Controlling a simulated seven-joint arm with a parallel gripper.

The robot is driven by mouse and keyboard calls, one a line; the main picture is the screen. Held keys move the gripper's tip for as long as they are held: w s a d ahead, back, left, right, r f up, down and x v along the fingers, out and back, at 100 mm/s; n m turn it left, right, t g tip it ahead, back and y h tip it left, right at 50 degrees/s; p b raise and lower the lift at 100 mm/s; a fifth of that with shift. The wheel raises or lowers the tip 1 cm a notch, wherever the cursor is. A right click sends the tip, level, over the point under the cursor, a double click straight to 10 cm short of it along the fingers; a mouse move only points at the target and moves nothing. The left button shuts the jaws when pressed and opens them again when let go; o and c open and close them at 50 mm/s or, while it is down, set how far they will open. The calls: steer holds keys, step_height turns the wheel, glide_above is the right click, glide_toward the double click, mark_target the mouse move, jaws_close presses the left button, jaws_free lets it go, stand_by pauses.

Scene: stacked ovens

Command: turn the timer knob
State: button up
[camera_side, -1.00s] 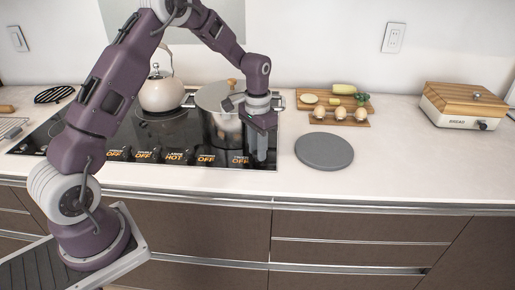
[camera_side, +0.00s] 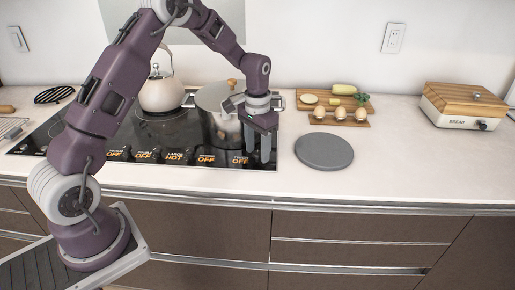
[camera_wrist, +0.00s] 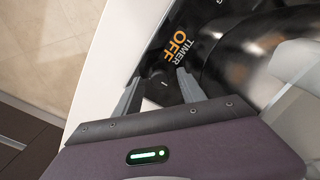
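My gripper (camera_side: 258,156) points down over the front right corner of the black cooktop (camera_side: 180,128). Its two grey fingers are apart, so it is open and holds nothing. In the wrist view the gripper (camera_wrist: 159,76) has its fingertips spread just below an orange and white "TIMER OFF" label (camera_wrist: 178,46). A dark timer knob (camera_wrist: 164,86) with a small pale mark shows between the fingers; its outline blends into the black panel. I cannot tell whether the fingers touch it. In the side view the fingers hide the timer knob.
A large steel pot (camera_side: 216,110) stands right behind my gripper, and a white kettle (camera_side: 161,92) is further left. A grey round plate (camera_side: 324,151) lies to the right. A wooden board (camera_side: 330,106) with food lies behind it. The front right counter is clear.

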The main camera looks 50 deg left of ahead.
mark_target(257, 153)
step_height(257, 153, up, 7)
steer(key=shift+r, duration=0.1)
stand_by(0.3)
steer(key=s+d+r+t, duration=0.3)
steer(key=s+d+r, duration=0.3)
steer(key=s+r, duration=0.65)
steer(key=s+d+r+t, duration=0.1)
steer(key=s+d, duration=0.3)
steer(key=s, duration=1.3)
steer(key=shift+t, duration=0.8)
steer(key=shift+w, duration=0.1)
